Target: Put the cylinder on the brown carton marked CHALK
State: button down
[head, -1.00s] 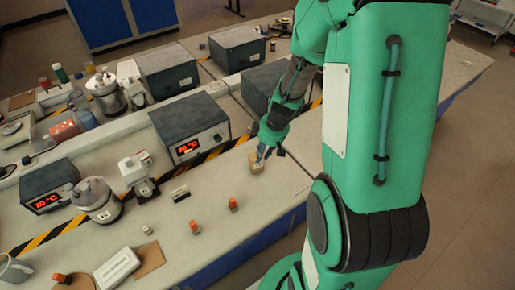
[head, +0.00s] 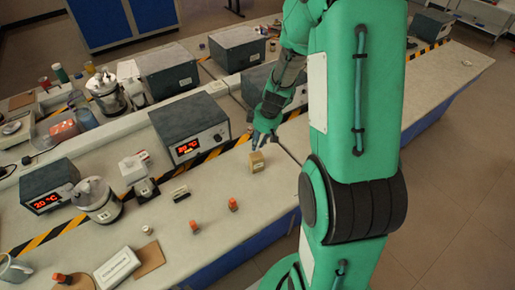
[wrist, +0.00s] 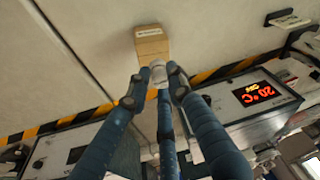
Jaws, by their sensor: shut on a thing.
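The brown carton (head: 256,163) stands on the pale bench top, near the front edge at the right in the head view. It also shows in the wrist view (wrist: 152,47), with a white label on it too small to read. My gripper (wrist: 158,82) is shut on a small whitish cylinder (wrist: 158,70), held at the fingertips. In the wrist view the cylinder overlaps the carton's lower edge; I cannot tell its height or whether they touch. In the head view my gripper (head: 261,138) is just behind the carton, and the cylinder is too small to make out.
A dark box with a red display (head: 190,128) and black-yellow tape (head: 213,155) lie behind. The bench front around the carton is clear.

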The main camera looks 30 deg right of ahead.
aim_at(258, 150)
jog(key=shift+f+b, duration=0.3)
jog(key=shift+f, duration=1.4)
jog(key=shift+f, duration=0.15)
jog(key=c, duration=1.5)
grip_release()
jog(key=shift+c, duration=0.2)
jog(key=p+v, duration=0.2)
jog(key=v, duration=1)
